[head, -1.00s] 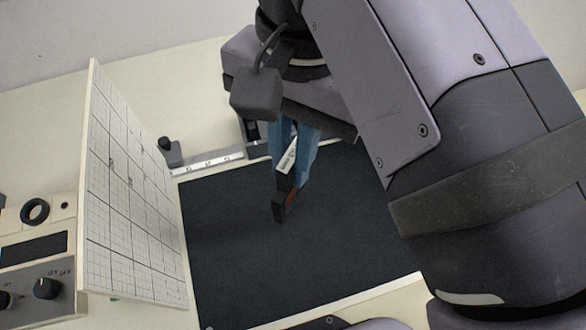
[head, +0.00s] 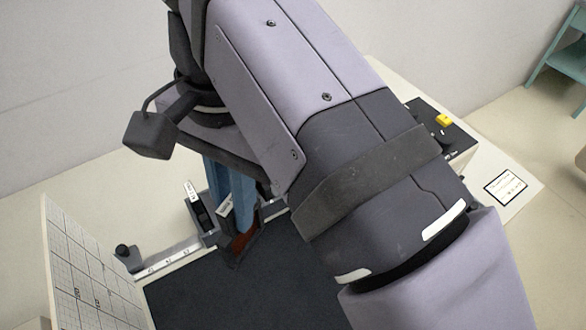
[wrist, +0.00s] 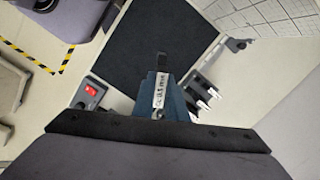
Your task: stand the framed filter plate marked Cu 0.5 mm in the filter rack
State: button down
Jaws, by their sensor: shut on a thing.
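My gripper (head: 232,206) is shut on a dark-framed filter plate (head: 242,246) with a copper-brown face. In the wrist view my gripper (wrist: 161,108) has the plate (wrist: 161,60) nearly edge-on between its blue fingers, and its white label reads about Cu 0.5 mm. The plate hangs tilted at the far edge of the black mat. The grey filter rack (head: 207,232) stands just left of the plate in the head view, with a white-labelled plate (head: 192,192) in it. In the wrist view the rack (wrist: 194,88) shows several white labels. The held plate's lower edge is partly hidden.
A white rail with a scale (head: 165,265) runs left from the rack to a dark knob (head: 124,252). A gridded white panel (head: 85,270) stands at left. The black mat (head: 240,300) is clear. A box with a red switch (wrist: 92,90) shows in the wrist view.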

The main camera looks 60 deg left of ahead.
jog(key=w+a+f+m+y+p, duration=0.1)
jog(key=w+a+f+m+p, duration=0.1)
jog(key=w+a+m+p, duration=0.65)
jog(key=w+a+f+m+y+p, duration=0.1)
jog(key=w+a+f+m+p, duration=0.1)
jog(key=w+a+m+p, duration=0.65)
notch_tip(320, 180, down, 13)
jog(key=s+m+t, duration=0.1)
jog(key=m, duration=0.5)
jog(key=shift+s+a+f+m+p, duration=0.15)
jog(key=shift+s+a+m+p, duration=0.15)
jog(key=shift+a+m+p, duration=0.1)
jog(key=shift+f, duration=0.2)
jog(key=c, duration=1.8)
grip_release()
jog(key=shift+o, duration=0.2)
jog(key=shift+r, duration=0.1)
notch_tip(320, 180, up, 12)
jog(key=d+b, duration=0.1)
jog(key=b, duration=0.3)
jog(key=shift+d, duration=0.25)
